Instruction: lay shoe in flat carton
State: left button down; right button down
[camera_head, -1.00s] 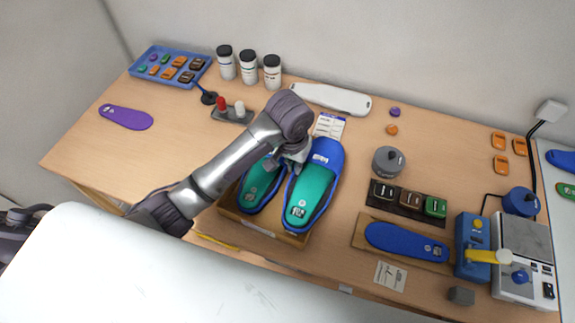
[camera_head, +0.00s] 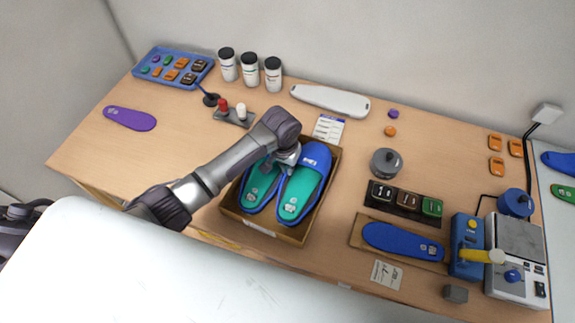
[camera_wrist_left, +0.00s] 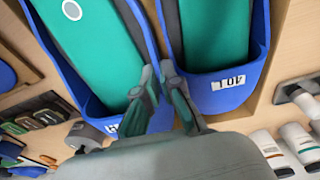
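The flat carton (camera_head: 262,231) is a shallow open brown box in the middle of the table. Two blue slippers with teal insoles lie side by side within its walls: the left shoe (camera_head: 259,185) and the right shoe (camera_head: 302,189), toes toward the back. My left gripper (camera_head: 288,156) comes down between them near the toe end. In the left wrist view, its fingers (camera_wrist_left: 158,72) sit either side of the blue side rim of the right shoe (camera_wrist_left: 75,50) and appear closed on it. The left shoe (camera_wrist_left: 215,45) is beside them. My right gripper is not in view.
A grey pot (camera_head: 386,162), stamp blocks (camera_head: 408,200) and a blue insole on a board (camera_head: 403,242) stand to the right.

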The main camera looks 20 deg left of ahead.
pick_arm(q)
jog(key=shift+f, duration=0.55)
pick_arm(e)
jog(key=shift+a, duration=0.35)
pick_arm(q)
jog(key=c, duration=1.6)
grip_release()
